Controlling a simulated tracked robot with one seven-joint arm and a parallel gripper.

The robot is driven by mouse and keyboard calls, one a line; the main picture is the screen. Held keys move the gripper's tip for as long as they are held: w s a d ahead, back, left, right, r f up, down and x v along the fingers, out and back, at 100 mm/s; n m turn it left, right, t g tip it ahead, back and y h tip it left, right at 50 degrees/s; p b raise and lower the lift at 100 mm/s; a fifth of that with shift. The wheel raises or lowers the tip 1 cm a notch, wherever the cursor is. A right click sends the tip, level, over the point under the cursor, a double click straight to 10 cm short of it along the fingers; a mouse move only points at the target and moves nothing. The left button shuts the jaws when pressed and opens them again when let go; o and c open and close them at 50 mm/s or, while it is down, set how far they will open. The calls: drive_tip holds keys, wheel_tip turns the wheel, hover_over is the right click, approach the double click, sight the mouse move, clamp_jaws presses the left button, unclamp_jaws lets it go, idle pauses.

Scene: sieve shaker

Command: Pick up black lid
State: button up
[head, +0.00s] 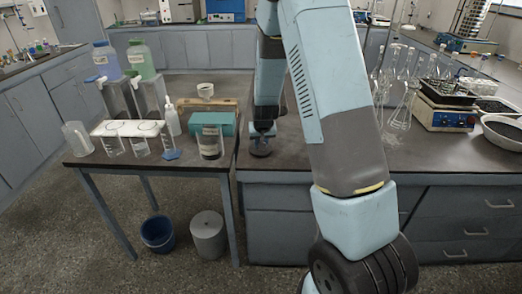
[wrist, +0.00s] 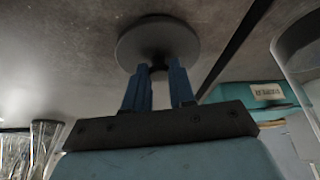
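The black lid (wrist: 158,36) is a flat dark disc, seen in the wrist view just beyond my fingertips. In the head view the lid (head: 260,150) is at the left end of the right-hand counter, close to its front edge. My gripper (wrist: 160,72) has its blue fingers at the middle of the lid, one on each side of a small dark part that looks like its knob. In the head view my gripper (head: 262,132) points down over the lid. The fingers are apart, but whether they press on the knob cannot be told.
Glass flasks (head: 401,105) and a blue-fronted device (head: 445,114) stand to the right on the counter. A gap separates table and counter.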

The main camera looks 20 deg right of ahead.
clamp_jaws()
drive_tip(key=shift+r, duration=0.15)
